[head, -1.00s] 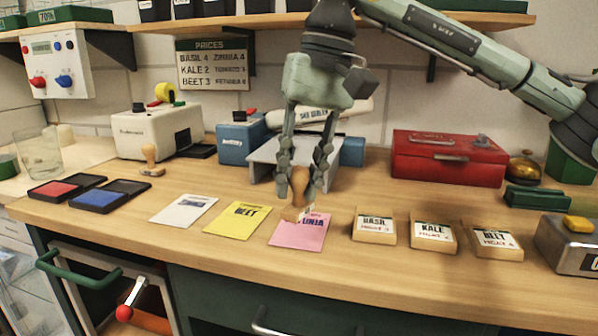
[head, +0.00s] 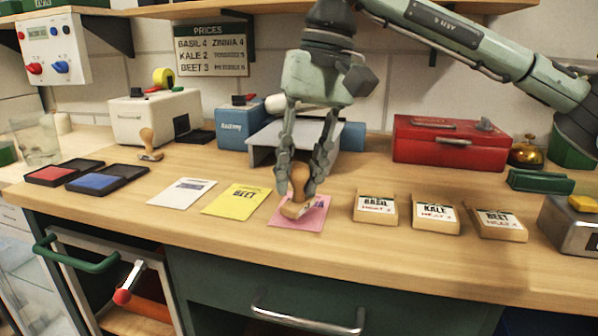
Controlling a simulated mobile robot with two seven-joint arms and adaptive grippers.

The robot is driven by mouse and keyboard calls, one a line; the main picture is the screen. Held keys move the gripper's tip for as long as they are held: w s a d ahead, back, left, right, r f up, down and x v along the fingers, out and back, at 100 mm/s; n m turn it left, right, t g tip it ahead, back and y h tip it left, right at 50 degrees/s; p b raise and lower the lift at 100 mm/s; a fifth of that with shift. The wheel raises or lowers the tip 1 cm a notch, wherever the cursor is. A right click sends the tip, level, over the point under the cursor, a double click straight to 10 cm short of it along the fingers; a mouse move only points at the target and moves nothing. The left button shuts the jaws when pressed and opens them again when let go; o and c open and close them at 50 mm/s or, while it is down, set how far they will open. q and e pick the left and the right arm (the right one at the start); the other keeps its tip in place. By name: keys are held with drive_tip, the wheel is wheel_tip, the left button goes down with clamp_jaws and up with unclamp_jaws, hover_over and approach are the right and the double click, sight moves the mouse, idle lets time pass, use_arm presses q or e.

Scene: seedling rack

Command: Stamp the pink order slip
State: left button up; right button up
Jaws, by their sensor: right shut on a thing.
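The pink order slip (head: 285,220) lies on the wooden counter, to the right of the yellow slip (head: 236,201) and the white slip (head: 183,192). My right gripper (head: 299,187) is shut on a wooden-handled stamp (head: 297,207). The stamp is over the slip's upper middle, slightly tilted, and hides part of it. I cannot tell whether its face touches the paper. A second wooden stamp (head: 149,146) stands at the back left. The red ink pad (head: 50,174) and blue ink pad (head: 96,183) lie open at the left. My left gripper is not in view.
Several seed packets, the nearest being the basil packet (head: 375,208), lie right of the pink slip. A red metal box (head: 448,144), a brass bell (head: 526,152) and a grey stand (head: 262,152) are behind. The counter's front strip is clear.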

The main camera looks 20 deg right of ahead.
drive_tip(key=shift+f+b, duration=0.45)
drive_tip(key=shift+f, duration=0.15)
idle(1.1)
drive_tip(key=shift+a+p+v, duration=0.25)
drive_tip(key=shift+p+v, duration=0.65)
drive_tip(key=shift+v, duration=0.25)
drive_tip(key=shift+a+p+v, duration=0.25)
drive_tip(key=shift+p+v, duration=0.6)
drive_tip(key=shift+v, duration=0.3)
drive_tip(key=shift+a+p+v, duration=0.2)
drive_tip(key=shift+p+v, duration=0.7)
drive_tip(key=shift+v, duration=0.25)
drive_tip(key=shift+r, duration=0.2)
